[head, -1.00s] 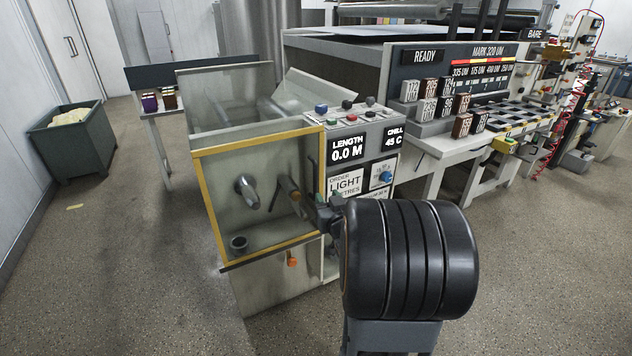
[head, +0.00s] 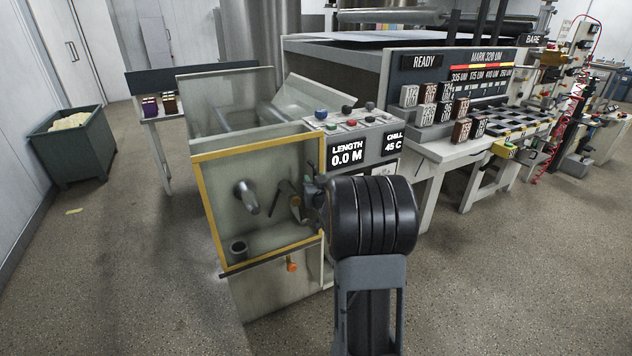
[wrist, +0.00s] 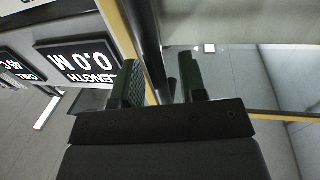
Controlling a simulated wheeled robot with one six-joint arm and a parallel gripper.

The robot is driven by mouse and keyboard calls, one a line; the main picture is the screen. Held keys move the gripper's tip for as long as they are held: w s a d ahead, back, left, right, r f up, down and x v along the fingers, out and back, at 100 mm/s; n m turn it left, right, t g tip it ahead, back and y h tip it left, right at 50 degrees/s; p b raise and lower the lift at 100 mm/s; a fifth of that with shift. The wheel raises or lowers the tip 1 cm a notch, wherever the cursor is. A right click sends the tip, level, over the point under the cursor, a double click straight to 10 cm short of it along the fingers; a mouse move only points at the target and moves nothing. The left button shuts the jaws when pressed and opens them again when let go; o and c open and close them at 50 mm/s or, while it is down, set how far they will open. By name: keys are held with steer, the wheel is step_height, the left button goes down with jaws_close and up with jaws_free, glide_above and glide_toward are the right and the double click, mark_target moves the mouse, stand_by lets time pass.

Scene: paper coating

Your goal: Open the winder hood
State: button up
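The winder hood (head: 222,225) is a clear panel in a yellow frame on the winder's front, and it is shut. Behind it a grey spindle (head: 246,196) and a brown core show. The dark bar handle (wrist: 147,40) runs along the yellow edge in the wrist view. My gripper (wrist: 160,86) is open, its two green-padded fingers on either side of the bar's lower end. A gap shows between the bar and the right finger; contact on the left is unclear. In the head view my gripper (head: 313,190) is at the hood's right edge, partly hidden by my arm.
The control panel (head: 360,150) with the length and chill displays is just right of the hood. An orange knob (head: 292,265) is below it. A grey bin (head: 75,150) stands at far left. The floor in front is clear.

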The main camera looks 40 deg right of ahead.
jaws_close()
stand_by(0.3)
